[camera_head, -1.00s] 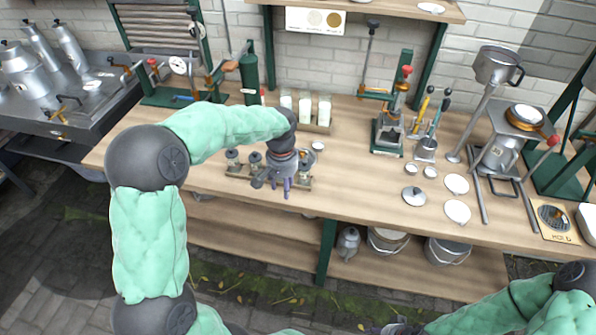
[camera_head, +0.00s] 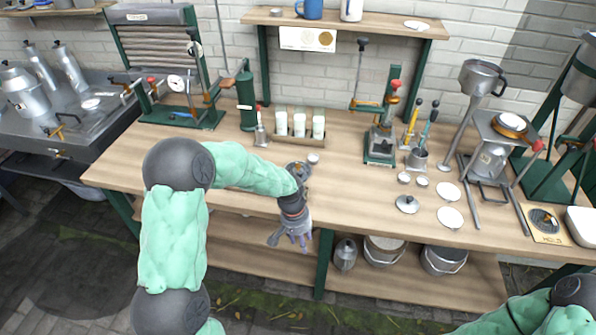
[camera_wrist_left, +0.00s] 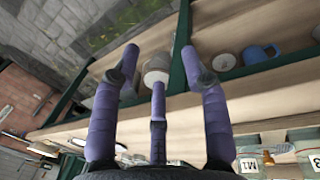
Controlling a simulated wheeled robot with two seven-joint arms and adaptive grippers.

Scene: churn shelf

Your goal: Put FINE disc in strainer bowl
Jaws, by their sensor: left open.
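Two pale discs, (camera_head: 447,192) and (camera_head: 449,217), lie flat on the right part of the bench. I cannot read FINE on either. A metal bowl (camera_head: 484,77) with a handle stands raised on a slanted post at the right; I cannot tell if it is the strainer bowl. My left gripper (camera_head: 291,240) is open and empty, in front of the bench's front edge and far left of the discs. The left wrist view shows its purple fingers (camera_wrist_left: 158,65) spread, with a pale pail (camera_wrist_left: 156,73) beyond them. My right gripper is out of view.
The bench (camera_head: 345,185) is clear in the middle. A lidded disc with a knob (camera_head: 407,204) lies left of the pale discs. A green press (camera_head: 382,140) and a cup of tools (camera_head: 417,159) stand behind. Pails (camera_head: 384,250) sit on the lower shelf.

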